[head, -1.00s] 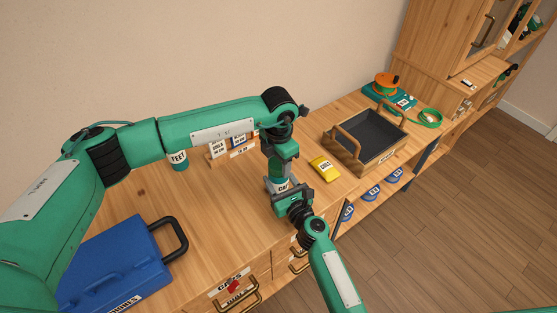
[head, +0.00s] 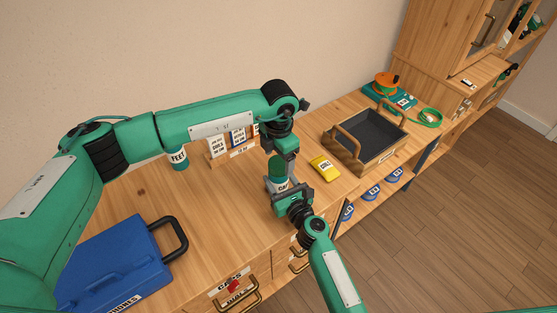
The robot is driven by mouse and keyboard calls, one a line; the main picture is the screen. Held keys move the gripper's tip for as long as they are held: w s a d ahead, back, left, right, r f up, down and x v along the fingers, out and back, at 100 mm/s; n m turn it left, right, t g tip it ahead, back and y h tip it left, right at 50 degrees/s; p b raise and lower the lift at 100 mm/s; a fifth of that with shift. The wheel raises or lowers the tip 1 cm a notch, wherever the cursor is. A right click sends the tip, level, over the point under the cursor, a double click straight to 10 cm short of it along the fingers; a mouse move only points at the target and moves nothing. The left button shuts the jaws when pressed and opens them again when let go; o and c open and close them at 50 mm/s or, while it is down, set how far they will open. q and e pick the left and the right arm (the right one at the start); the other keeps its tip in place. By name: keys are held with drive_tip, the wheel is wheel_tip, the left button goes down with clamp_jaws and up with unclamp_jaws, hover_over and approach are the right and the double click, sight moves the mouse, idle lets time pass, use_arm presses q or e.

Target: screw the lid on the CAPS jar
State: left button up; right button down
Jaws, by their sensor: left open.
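The CAPS jar (head: 281,186) stands upright near the table's front edge, with only part of its label, "CA", showing. My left gripper (head: 279,175) points straight down over the jar's top, open. It hides the jar's top, so I cannot see the lid or how it sits. My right gripper (head: 281,197) comes in from the front right, low at the jar's body, and appears closed around it. Its fingertips are partly hidden.
A FEET jar (head: 178,160) and a card holder (head: 238,151) stand behind. A yellow packet (head: 324,168) and a handled tray (head: 360,158) are to the right. A blue case (head: 112,262) is at front left. The middle tabletop is clear.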

use_arm(q)
wheel_tip(320, 180, up, 10)
drive_tip(key=shift+r, duration=0.15)
use_arm(e)
drive_tip(key=shift+c, duration=2.4)
unclamp_jaws()
use_arm(q)
drive_tip(key=shift+f+b, duration=1)
use_arm(e)
drive_tip(key=v, duration=1.4)
